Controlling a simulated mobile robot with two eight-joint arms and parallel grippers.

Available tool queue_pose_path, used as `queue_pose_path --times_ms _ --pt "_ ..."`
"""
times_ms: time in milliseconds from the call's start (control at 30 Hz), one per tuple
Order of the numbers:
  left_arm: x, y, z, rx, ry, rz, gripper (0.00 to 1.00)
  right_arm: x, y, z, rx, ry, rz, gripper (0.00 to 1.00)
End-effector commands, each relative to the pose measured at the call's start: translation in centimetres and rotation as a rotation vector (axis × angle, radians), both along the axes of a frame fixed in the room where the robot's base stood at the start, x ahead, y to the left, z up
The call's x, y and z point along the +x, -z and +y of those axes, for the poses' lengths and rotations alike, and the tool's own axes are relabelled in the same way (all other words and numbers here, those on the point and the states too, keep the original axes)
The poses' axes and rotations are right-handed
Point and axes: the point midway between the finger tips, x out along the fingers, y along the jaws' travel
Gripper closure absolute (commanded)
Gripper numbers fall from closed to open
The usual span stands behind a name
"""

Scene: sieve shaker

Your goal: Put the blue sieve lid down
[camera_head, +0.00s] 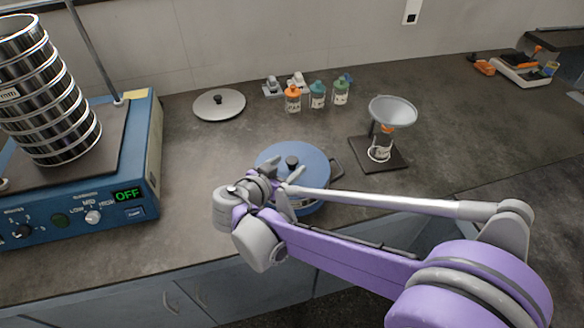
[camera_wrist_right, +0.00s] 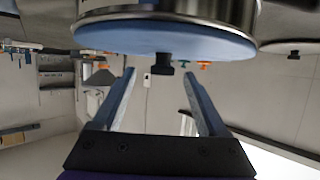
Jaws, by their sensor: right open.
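The blue sieve lid (camera_head: 312,165) is a flat blue disc with a black knob (camera_head: 292,162). It lies level on top of a round vessel on the bench, whose side is partly hidden behind my right arm. My right gripper (camera_head: 281,172) is open at the near left side of the lid, close to the knob. In the right wrist view the lid (camera_wrist_right: 165,38) appears inverted on a steel rim. Its knob (camera_wrist_right: 162,66) shows between the two spread fingers (camera_wrist_right: 158,82), with nothing gripped. My left gripper is not in view.
A blue shaker (camera_head: 150,165) with a tall sieve stack (camera_head: 50,95) stands at left, its display reading OFF. A grey lid (camera_head: 219,104) lies behind. Small bottles (camera_head: 317,95) and a funnel stand (camera_head: 378,165) are at the back and right. Bench between shaker and lid is clear.

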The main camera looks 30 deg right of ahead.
Motion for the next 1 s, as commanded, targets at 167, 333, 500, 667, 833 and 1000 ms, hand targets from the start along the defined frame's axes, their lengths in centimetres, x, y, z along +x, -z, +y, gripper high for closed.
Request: queue_pose_path --times_ms 167,333,500,667,833,1000 --pt "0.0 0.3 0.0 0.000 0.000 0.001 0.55 1.6 1.1 -2.1 -0.001 0.004 0.001 0.24" --pt "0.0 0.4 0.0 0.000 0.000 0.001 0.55 2.1 1.5 -2.9 0.000 0.002 0.001 0.24" --pt "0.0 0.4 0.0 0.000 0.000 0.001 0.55 2.1 1.5 -2.9 0.000 0.001 0.002 0.24" --pt "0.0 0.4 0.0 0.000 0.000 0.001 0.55 2.1 1.5 -2.9 0.000 0.001 0.002 0.49" --pt "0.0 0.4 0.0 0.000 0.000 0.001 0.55 2.1 1.4 -2.9 0.000 0.001 0.002 0.80" --pt "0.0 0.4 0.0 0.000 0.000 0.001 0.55 2.1 1.4 -2.9 0.000 0.001 0.002 1.00"
